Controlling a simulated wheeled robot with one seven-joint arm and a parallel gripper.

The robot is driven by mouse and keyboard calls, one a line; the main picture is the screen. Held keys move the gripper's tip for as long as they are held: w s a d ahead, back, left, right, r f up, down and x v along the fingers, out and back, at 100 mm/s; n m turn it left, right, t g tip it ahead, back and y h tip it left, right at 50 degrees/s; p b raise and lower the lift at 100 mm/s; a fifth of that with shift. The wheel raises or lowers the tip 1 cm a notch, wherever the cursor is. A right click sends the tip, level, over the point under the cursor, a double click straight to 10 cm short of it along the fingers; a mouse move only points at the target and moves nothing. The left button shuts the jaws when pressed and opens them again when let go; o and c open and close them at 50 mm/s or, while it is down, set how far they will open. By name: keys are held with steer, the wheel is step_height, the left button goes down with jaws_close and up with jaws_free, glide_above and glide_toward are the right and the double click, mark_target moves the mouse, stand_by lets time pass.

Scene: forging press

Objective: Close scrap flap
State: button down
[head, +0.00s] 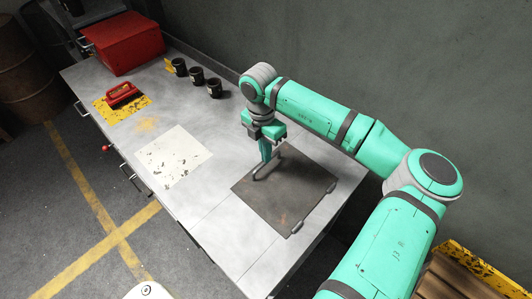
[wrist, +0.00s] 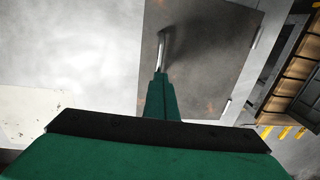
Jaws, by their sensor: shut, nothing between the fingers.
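The scrap flap is a dark, worn metal plate (head: 290,200) at the near right end of the grey bench. It looks flat or nearly flat with the bench top; I cannot tell whether a small gap is left under it. Two small hinges show along its right edge. A metal bar handle (head: 260,174) stands near its left edge. The flap (wrist: 215,65) and handle (wrist: 161,52) also show in the wrist view. My gripper (head: 265,158) points down, shut and empty, right by the handle. In the wrist view, its tips (wrist: 160,76) seem close to the handle's end; contact is unclear.
A white speckled sheet (head: 174,157) lies left of the flap on the bench (head: 215,120). Three dark cups (head: 197,76) stand along the back. A red-handled tool (head: 123,94) lies on a yellow patch, near a red box (head: 122,42). A wall runs behind.

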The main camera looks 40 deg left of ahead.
stand_by(0.4)
steer(key=c, duration=1.8)
jaws_free()
steer(key=shift+d, duration=0.1)
steer(key=shift+c, duration=0.2)
step_height(320, 180, up, 11)
steer(key=a, duration=0.1)
steer(key=shift+f, duration=0.15)
